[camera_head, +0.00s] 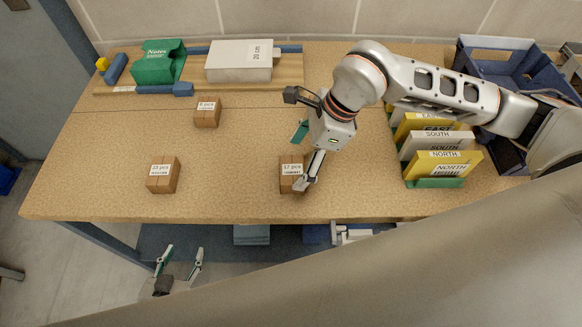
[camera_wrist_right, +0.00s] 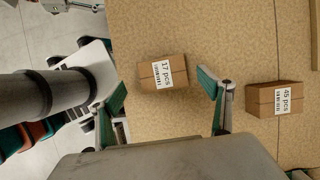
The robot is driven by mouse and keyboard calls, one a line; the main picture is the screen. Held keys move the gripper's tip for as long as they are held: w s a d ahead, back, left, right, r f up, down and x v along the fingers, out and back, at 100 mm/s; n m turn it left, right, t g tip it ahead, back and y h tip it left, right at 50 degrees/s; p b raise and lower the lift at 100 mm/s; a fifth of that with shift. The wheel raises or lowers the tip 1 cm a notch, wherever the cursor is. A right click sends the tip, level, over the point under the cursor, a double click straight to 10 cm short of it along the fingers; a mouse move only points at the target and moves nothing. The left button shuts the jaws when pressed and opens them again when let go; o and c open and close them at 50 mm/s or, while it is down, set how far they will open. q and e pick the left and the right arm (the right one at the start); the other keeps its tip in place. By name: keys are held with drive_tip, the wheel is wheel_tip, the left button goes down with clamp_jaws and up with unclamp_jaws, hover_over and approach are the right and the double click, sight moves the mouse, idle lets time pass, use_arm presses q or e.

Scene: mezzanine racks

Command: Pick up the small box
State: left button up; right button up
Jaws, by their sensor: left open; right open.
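Three small brown boxes with white labels are on the wooden table: one at front left (camera_head: 163,178), one further back (camera_head: 207,117), and one at front centre (camera_head: 291,185) marked "17 pcs". My right gripper (camera_head: 304,155) is open and points down at the centre box, one finger partly covering it. In the right wrist view, the 17 pcs box (camera_wrist_right: 150,81) appears between the open fingers (camera_wrist_right: 164,86), with no visible contact; the height gap is unclear. Another box (camera_wrist_right: 262,101), labelled "45 pcs", lies outside the right-hand finger. My left gripper (camera_head: 181,252) is open and empty, in front of the table's edge.
A wooden board (camera_head: 289,72) at the back left holds a green "Notes" box (camera_head: 158,66) and a white box (camera_head: 238,62). Yellow and white labelled files (camera_head: 440,163) stand at the right, near a dark blue crate (camera_head: 490,62). The table's left front is mostly clear.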

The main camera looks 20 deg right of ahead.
sight(293, 170)
drive_tip(key=shift+a+f, duration=0.1)
drive_tip(key=shift+f, duration=0.35)
drive_tip(key=x, duration=0.3)
drive_tip(key=shift+f+p, duration=0.3)
drive_tip(key=shift+p, duration=0.1)
drive_tip(key=shift+w+f, duration=0.2)
drive_tip(key=shift+f, duration=0.4)
drive_tip(key=c, duration=1.2)
use_arm(q)
drive_tip(key=shift+w+r, duration=0.25)
drive_tip(key=shift+r, duration=0.4)
